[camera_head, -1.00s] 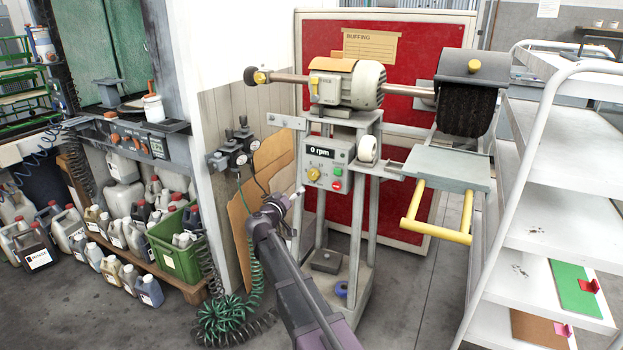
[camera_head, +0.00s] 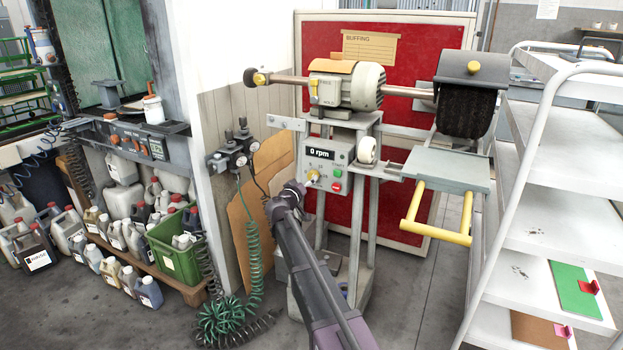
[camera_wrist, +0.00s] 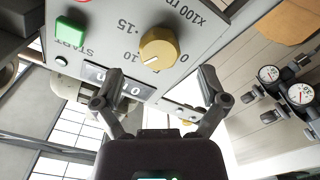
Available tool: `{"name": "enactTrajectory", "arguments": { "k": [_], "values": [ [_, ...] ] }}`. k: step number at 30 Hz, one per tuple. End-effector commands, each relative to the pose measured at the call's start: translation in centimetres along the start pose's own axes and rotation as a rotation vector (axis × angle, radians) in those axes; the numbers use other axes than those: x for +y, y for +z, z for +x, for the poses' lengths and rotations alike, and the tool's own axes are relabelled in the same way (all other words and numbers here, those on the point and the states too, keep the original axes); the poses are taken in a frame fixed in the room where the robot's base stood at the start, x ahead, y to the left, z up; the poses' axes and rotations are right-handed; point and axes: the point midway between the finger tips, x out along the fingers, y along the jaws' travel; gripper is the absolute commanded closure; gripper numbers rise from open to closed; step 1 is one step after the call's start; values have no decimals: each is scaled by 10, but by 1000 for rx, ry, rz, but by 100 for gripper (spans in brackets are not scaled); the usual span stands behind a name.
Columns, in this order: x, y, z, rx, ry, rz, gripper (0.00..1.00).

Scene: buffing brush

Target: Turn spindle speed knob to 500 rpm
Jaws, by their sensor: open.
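The yellow spindle speed knob (camera_head: 313,175) is on the grey control panel of the buffing machine, partly hidden by my gripper (camera_head: 300,185). In the wrist view the round knob (camera_wrist: 160,48) shows upside down, with a small white mark on its lower left edge. Scale marks including 0 and 15, and "x100 r", are printed around it. My gripper (camera_wrist: 160,78) is open, its fingers spread to either side below the knob in the picture; I see no contact. The display (camera_head: 321,154) reads 0 rpm.
The green START button (camera_wrist: 70,31) is close to the knob. A red button (camera_head: 337,187) lies below it in the head view. Pressure gauges (camera_wrist: 285,82) with hoses are on the wall nearby. A white shelf trolley (camera_head: 550,190) stands at the right.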

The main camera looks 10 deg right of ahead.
Motion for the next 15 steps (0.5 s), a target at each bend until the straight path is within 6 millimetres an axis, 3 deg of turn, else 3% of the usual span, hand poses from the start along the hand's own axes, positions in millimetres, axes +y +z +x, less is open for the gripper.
{"name": "enactTrajectory", "arguments": {
  "k": [6, 15],
  "values": [
    [-1, 0, 28, 0, 1, 0, 7],
    [0, 0, 40, 0, 0, 0, 7]
  ]
}}
